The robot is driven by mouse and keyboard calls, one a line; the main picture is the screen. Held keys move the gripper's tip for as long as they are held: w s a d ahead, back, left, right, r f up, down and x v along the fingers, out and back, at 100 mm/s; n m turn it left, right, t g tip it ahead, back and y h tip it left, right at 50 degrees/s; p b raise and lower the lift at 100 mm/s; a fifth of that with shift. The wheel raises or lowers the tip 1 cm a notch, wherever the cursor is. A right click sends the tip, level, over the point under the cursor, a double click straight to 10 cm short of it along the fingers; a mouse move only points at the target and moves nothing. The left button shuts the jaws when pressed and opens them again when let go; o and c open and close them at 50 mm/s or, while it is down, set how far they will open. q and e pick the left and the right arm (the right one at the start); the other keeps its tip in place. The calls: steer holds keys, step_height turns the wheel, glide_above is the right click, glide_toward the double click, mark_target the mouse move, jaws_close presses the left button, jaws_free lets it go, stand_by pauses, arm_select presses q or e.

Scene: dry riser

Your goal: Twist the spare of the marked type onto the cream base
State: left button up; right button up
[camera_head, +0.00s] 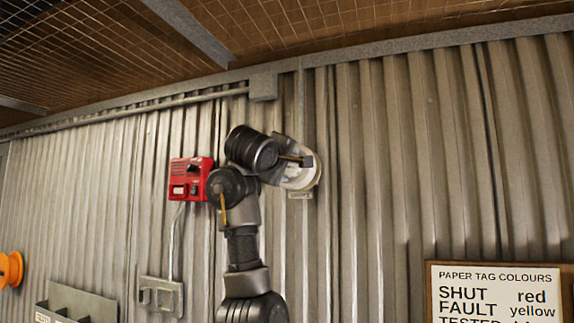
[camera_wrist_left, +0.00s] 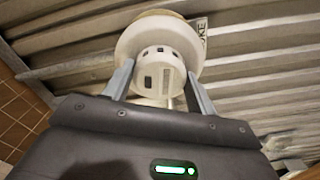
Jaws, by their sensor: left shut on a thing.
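My left gripper (camera_head: 297,166) is raised at the corrugated wall. In the left wrist view its two fingers (camera_wrist_left: 158,78) are shut on the sides of a white detector head (camera_wrist_left: 158,62) with small dark slots. The head's wide rim is up against the cream base (camera_wrist_left: 152,17) on the wall; whether it is locked on cannot be told. In the head view a white round part (camera_head: 304,180) shows past the gripper, mostly hidden by it. A small label plate (camera_head: 300,195) sits just below. My right gripper is not in view.
A red call box (camera_head: 188,180) is on the wall left of my arm, with a conduit below it. A grey bracket (camera_head: 160,294), a grey bin (camera_head: 78,303) and an orange reel (camera_head: 10,269) are lower left. A paper tag colours board (camera_head: 497,292) is lower right.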

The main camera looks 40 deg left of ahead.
mark_target(292, 177)
arm_select(q)
steer(key=shift+w, duration=0.15)
stand_by(0.5)
steer(key=shift+b, duration=0.3)
stand_by(0.6)
steer(key=shift+p+x, duration=1)
steer(key=shift+x, duration=0.4)
steer(key=o, duration=1.1)
